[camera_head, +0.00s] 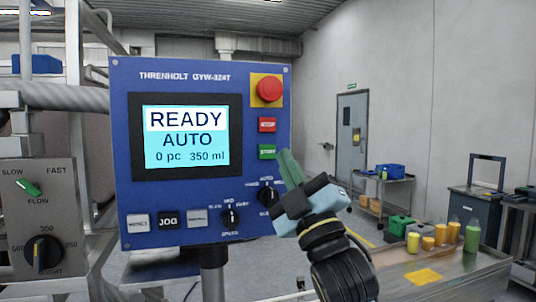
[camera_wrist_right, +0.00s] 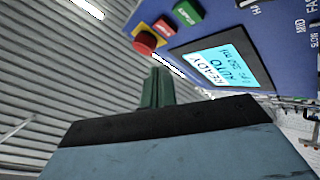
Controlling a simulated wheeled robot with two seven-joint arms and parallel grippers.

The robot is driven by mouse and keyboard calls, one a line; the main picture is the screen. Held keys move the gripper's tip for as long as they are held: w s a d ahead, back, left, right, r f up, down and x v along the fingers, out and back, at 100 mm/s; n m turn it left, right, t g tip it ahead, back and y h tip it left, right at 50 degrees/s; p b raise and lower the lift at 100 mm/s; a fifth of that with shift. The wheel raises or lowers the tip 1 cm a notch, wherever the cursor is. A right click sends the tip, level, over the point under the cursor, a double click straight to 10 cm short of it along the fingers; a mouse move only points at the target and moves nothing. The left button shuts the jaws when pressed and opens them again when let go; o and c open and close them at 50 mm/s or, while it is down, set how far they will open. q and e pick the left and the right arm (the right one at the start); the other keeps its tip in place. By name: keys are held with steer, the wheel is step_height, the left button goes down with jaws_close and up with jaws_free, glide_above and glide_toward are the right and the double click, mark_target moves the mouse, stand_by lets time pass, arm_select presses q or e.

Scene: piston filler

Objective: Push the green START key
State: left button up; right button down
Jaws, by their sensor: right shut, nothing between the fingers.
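The green START key (camera_head: 267,152) is on the right side of the blue control panel (camera_head: 190,75), below a red key (camera_head: 267,125). It also shows in the right wrist view (camera_wrist_right: 187,13). My right gripper (camera_head: 286,158) is shut and empty, its green fingers pointing up just right of and below the START key in the head view. In the right wrist view the fingertips (camera_wrist_right: 158,72) are apart from the key in the picture. Whether they touch the panel cannot be told. The screen (camera_head: 186,140) reads READY, AUTO, 0 pc, 350 ml. My left gripper is out of view.
A red mushroom button (camera_head: 269,88) on a yellow plate sits above the keys. A selector knob (camera_head: 268,195) is close to my right gripper. A grey knob box (camera_head: 40,220) stands at left. A metal table (camera_head: 450,268) with several bottles stands at right.

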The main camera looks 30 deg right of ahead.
steer(key=shift+w+d, duration=0.25)
steer(key=shift+w, duration=0.75)
steer(key=shift+w+d, duration=0.2)
steer(key=shift+w, duration=0.8)
steer(key=shift+w+d, duration=0.25)
steer(key=shift+w, duration=0.75)
steer(key=shift+w, duration=0.1)
steer(key=shift+w+d, duration=0.1)
steer(key=shift+w, duration=0.2)
steer(key=shift+w, duration=0.1)
steer(key=shift+d+r, duration=0.25)
steer(key=shift+r, duration=0.1)
stand_by(0.9)
steer(key=shift+a+f, duration=0.1)
steer(key=shift+f, duration=0.1)
steer(key=shift+f, duration=0.25)
steer(key=shift+s+a+p, duration=0.15)
steer(key=shift+s+a, duration=0.1)
steer(key=shift+s, duration=0.55)
steer(key=shift+s+a+p, duration=0.15)
steer(key=shift+s+a, duration=0.05)
steer(key=shift+s, duration=0.65)
steer(key=shift+s+a+p, duration=0.15)
steer(key=shift+s+a, duration=0.1)
steer(key=shift+s, duration=0.55)
